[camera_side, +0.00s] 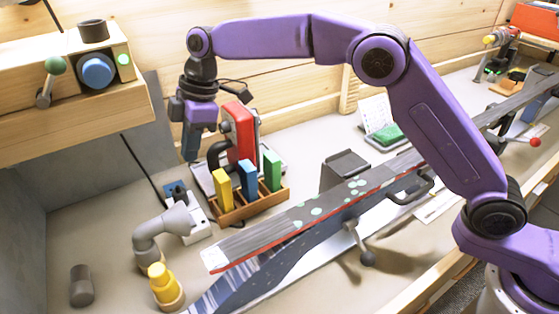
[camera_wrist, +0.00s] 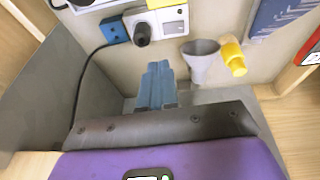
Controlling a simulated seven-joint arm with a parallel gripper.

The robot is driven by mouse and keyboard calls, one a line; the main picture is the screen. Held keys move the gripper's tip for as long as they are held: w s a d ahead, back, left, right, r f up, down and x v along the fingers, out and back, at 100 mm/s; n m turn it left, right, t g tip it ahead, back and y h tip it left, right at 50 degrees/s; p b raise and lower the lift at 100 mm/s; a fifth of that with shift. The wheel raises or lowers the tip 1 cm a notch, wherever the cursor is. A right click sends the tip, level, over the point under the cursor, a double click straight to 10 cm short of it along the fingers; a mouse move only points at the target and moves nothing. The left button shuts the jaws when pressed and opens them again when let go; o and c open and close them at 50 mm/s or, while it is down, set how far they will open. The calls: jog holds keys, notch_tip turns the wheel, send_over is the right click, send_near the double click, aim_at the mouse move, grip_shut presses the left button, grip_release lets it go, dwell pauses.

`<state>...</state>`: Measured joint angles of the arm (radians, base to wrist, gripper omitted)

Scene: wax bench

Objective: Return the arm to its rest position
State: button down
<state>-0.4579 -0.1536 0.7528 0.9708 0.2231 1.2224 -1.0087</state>
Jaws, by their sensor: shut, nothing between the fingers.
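My gripper (camera_side: 190,155) hangs from my purple arm at the left of the side view, fingers pointing down. It is above the bench, left of the red iron (camera_side: 240,132) and the wooden rack (camera_side: 250,208) of yellow, blue and green wax blocks. In the wrist view the blue-grey fingers of my gripper (camera_wrist: 156,75) are pressed together with nothing between them. The arm is raised and bent, reaching from its base at the lower right across the bench.
A ski or board (camera_side: 290,222) lies diagonally across the bench. A grey nozzle (camera_side: 165,228), yellow bottle (camera_side: 164,286), dark cylinder (camera_side: 81,288) and white power outlet (camera_side: 197,222) stand at the left. A wooden control box (camera_side: 75,100) juts out at the upper left.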

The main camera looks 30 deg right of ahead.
jog(key=s+d+f+m+h, duration=0.1)
jog(key=s+d+f+m, duration=0.1)
jog(key=s+d, duration=1.5)
jog(key=s+d+f+m+h, duration=0.1)
jog(key=s+d+m+h, duration=0.1)
jog(key=s+d, duration=1.5)
jog(key=shift+s+d+f+m, duration=0.15)
jog(key=shift+s+f+m, duration=0.25)
jog(key=shift+s+m, duration=0.55)
jog(key=shift+s+n, duration=0.25)
